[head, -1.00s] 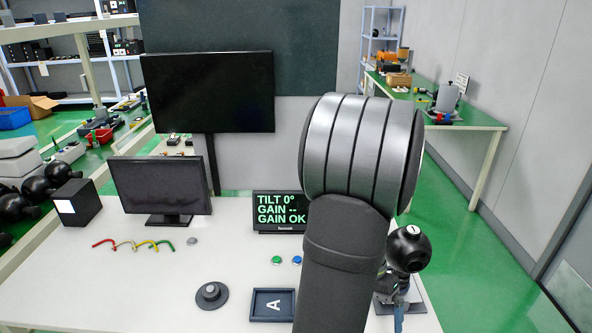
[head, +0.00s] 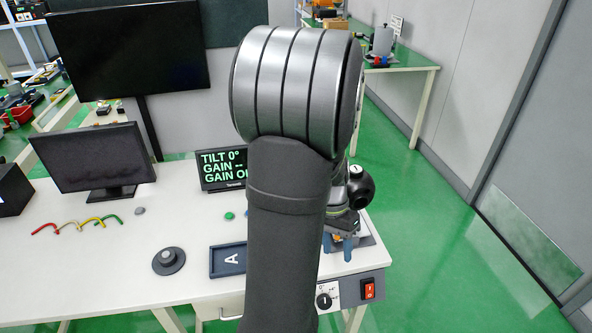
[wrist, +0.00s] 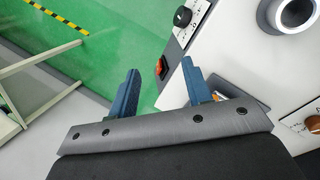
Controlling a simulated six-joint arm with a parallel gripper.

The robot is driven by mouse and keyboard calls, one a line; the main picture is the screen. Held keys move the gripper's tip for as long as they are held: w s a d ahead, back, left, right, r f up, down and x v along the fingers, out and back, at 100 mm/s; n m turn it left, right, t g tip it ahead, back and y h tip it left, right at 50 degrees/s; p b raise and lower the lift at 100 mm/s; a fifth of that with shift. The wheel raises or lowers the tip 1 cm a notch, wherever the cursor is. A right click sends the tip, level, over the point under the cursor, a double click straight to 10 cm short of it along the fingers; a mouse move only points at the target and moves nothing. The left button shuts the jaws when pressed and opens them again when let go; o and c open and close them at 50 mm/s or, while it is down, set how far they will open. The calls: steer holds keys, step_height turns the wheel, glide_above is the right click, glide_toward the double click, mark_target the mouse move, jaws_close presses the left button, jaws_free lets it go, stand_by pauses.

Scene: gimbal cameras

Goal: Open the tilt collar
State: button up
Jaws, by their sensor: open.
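The gimbal camera, a black ball (head: 361,187) with a white mark, stands at the right end of the white table in the head view, partly behind my arm. I cannot make out the tilt collar for certain in either view. My gripper (head: 338,246) is low in front of the ball, its blue fingers partly hidden by my arm. In the wrist view my gripper (wrist: 160,90) is open, with nothing held between its fingers. Whether a finger touches the camera mount I cannot tell. The display (head: 222,169) reads TILT 0°, GAIN -- and, partly covered, GAIN OK.
A control box with a dial (head: 323,300) and red switch (head: 368,290) is at the table's front right edge; the switch also shows in the wrist view (wrist: 162,67). Green floor is right.

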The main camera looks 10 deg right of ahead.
steer(key=shift+w+a+n+h, duration=0.3)
steer(key=shift+w+a+n, duration=0.1)
steer(key=shift+n, duration=0.6)
steer(key=c, duration=0.7)
steer(key=w+a+n+h, duration=0.1)
steer(key=n, duration=0.3)
steer(key=w+a+n+h, duration=0.1)
steer(key=w+n, duration=0.1)
steer(key=n, duration=0.2)
steer(key=w+a+n+h, duration=0.2)
steer(key=n, duration=0.2)
steer(key=shift+w+r+n, duration=0.1)
steer(key=shift+r+n, duration=0.05)
steer(key=shift+n, duration=0.15)
jaws_close()
steer(key=w+a+r+n+t+h, duration=0.1)
steer(key=w+a+n, duration=0.5)
steer(key=n, duration=0.6)
steer(key=shift+r+t+h, duration=0.15)
steer(key=shift+t+h, duration=0.55)
steer(key=shift+h, duration=0.7)
